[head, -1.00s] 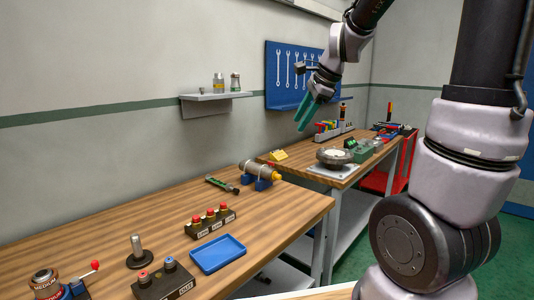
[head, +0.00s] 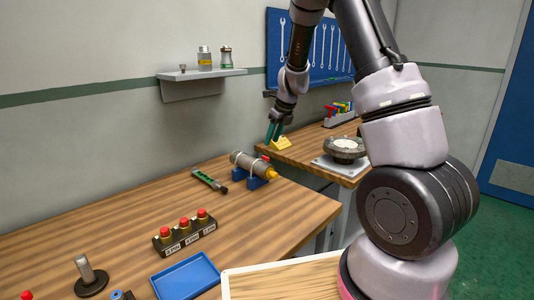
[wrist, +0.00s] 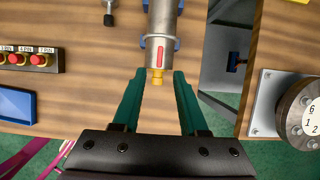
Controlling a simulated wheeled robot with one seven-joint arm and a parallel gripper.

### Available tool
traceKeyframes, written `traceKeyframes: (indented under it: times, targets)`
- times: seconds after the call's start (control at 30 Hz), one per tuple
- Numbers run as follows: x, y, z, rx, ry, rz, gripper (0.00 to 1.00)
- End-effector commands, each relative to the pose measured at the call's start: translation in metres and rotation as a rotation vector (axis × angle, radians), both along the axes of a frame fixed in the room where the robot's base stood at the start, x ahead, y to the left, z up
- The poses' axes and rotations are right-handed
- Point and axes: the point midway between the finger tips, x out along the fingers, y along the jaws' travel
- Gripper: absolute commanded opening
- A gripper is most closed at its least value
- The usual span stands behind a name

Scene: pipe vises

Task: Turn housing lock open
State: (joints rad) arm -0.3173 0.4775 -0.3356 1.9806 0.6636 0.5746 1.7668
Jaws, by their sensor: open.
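The grey cylindrical housing (head: 248,162) lies in blue cradle supports (head: 256,181) on the near wooden bench. Its right end has a yellow-orange tip (head: 271,174) and a small red part (head: 266,158), possibly the lock. In the wrist view, the housing (wrist: 163,18) points toward my gripper, with a red strip (wrist: 163,50) along its top and the yellow tip (wrist: 157,77). My gripper (head: 273,137) is open and empty, with green fingers hanging above the housing's end. In the wrist view, the tip appears between the fingertips (wrist: 160,75), with no visible contact.
A green-handled tool (head: 209,180) lies left of the housing. A block with red buttons (head: 184,232) and a blue tray (head: 186,277) are nearer.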

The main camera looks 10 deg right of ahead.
Motion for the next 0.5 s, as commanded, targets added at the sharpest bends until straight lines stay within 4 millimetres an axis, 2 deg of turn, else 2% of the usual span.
traceKeyframes:
  times: [0.03, 0.23, 0.5]
  targets:
    - [0.003, 0.001, -0.011, 0.0, 0.003, -0.001, 0.42]
    - [0.015, 0.009, -0.046, -0.001, 0.003, 0.001, 0.42]
    - [0.024, 0.016, -0.07, -0.001, 0.001, 0.001, 0.42]
